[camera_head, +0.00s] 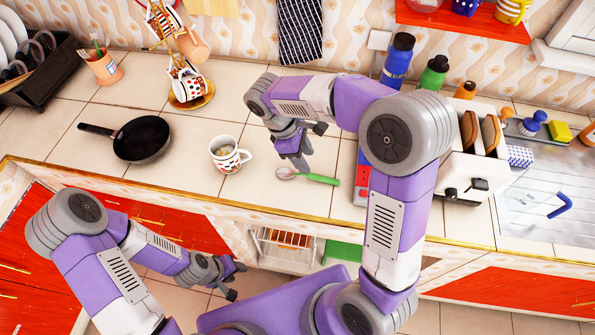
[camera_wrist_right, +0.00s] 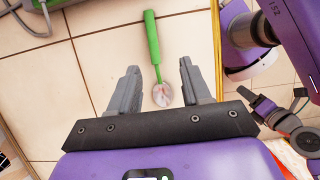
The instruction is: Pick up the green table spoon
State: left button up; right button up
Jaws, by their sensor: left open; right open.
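The green table spoon (camera_head: 320,179) lies flat on the tiled counter, its silver bowl to the left and its green handle to the right in the head view. My right gripper (camera_head: 298,162) points down just behind the spoon, near its bowl end. In the right wrist view my right gripper (camera_wrist_right: 158,75) is open, and the spoon (camera_wrist_right: 152,40) shows between its fingers, bowl near the palm and handle running away past the fingertips. The fingers appear apart from the spoon. My left gripper (camera_head: 236,281) is open and empty, low in front of the counter.
A patterned mug (camera_head: 228,155) stands left of the spoon, and a black frying pan (camera_head: 141,139) lies further left. A red and blue item (camera_head: 362,180) lies right of the handle, partly behind my right arm. A toaster (camera_head: 470,178) stands further right. The counter's front edge is close.

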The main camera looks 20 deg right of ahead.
aim_at(315, 176)
jog(key=f+b, duration=0.1)
jog(key=w+f+b, duration=0.1)
jog(key=f, duration=0.1)
jog(key=shift+w+f, duration=0.15)
jog(key=shift+f, duration=0.1)
jog(key=shift+x, duration=0.75)
jog(key=b+x, duration=0.1)
jog(key=x, duration=0.2)
jog(key=b+x, duration=0.1)
jog(key=x, duration=0.1)
jog(key=shift+d+f+b, duration=0.2)
jog(key=shift+d+b, duration=0.15)
jog(key=shift+d, duration=0.1)
pick_arm(q)
jog(key=f, duration=0.2)
jog(key=w+f, duration=0.1)
jog(key=f, duration=0.2)
jog(key=shift+f, duration=0.35)
pick_arm(e)
grip_shut()
